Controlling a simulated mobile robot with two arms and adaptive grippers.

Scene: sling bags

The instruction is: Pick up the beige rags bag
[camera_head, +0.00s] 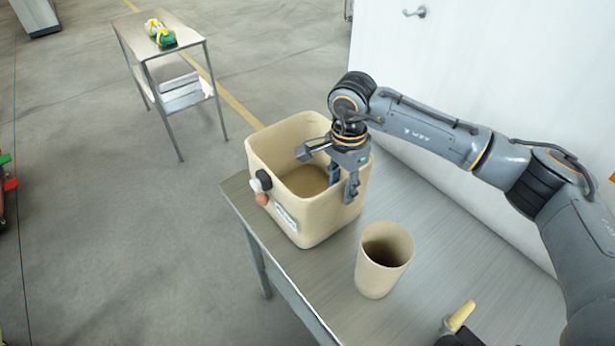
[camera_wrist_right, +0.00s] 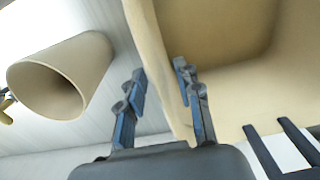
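The beige rags bag (camera_head: 325,221) is a box-shaped, open-topped bag standing upright on the metal table. It has a white label and small dark and orange knobs on its front side. My right gripper (camera_head: 343,183) is at its right rim, pointing down. In the right wrist view, the fingers (camera_wrist_right: 163,85) stand on either side of the bag's wall (camera_wrist_right: 158,60), with some gap visible, so the gripper looks open around the wall. Whether a finger touches the wall is hard to tell.
A beige cylindrical cup (camera_head: 384,260) stands close to the bag's near right side. A white wall (camera_head: 470,60) runs behind. A small side table (camera_head: 135,30) stands apart at back left.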

